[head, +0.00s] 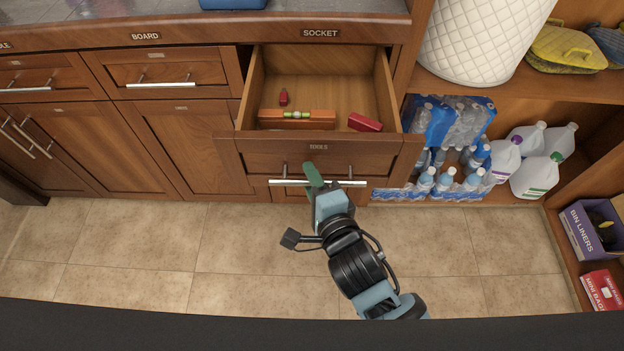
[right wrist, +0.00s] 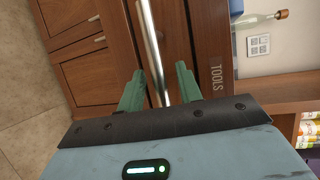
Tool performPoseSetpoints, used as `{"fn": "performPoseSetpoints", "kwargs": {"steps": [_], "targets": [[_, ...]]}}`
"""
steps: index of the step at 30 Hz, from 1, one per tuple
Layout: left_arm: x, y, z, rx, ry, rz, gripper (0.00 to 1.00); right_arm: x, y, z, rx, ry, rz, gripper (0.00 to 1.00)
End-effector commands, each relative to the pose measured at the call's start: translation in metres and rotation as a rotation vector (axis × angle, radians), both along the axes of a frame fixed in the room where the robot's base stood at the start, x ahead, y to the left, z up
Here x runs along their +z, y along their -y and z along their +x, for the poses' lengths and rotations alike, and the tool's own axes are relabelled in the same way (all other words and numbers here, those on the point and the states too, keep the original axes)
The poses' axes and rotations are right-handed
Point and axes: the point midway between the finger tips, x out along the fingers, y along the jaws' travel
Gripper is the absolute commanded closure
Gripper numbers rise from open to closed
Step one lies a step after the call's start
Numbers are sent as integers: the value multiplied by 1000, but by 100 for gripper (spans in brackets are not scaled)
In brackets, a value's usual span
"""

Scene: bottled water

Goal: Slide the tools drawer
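Inside lie a level with a yellow-green vial (head: 275,115), a red tool (head: 365,123) and a small red item (head: 283,97). My right gripper (head: 312,172) is at the handle. In the right wrist view the bar (right wrist: 151,40) runs between its green fingers (right wrist: 158,75), which stand apart with gaps beside it. My left gripper is not seen.
A closed drawer (head: 150,75) marked "BOARD" is on the left. On the right, a low shelf holds packs of water bottles (head: 455,130) and white jugs (head: 535,175). A box of bin liners (head: 585,228) stands at far right. The tiled floor (head: 140,245) in front is clear.

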Motion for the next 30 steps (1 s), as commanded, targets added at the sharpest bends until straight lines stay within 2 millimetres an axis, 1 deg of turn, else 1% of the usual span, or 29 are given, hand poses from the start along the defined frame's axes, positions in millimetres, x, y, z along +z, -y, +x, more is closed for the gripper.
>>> {"fn": "performPoseSetpoints", "kwargs": {"steps": [4, 5, 12, 20, 23, 26, 30], "targets": [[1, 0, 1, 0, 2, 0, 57, 0, 0, 0, 0, 0, 0, 65], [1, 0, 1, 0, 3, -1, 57, 0, 0, 0, 0, 0, 0, 68], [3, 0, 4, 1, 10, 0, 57, 0, 0, 0, 0, 0, 0, 99], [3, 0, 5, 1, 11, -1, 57, 0, 0, 0, 0, 0, -1, 100], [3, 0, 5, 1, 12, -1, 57, 0, 1, 6, -2, 2, -2, 100], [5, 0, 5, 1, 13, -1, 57, 0, 0, 22, -2, 2, -3, 100], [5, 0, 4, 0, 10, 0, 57, 1, 1, 55, -4, 2, -1, 100]]}}
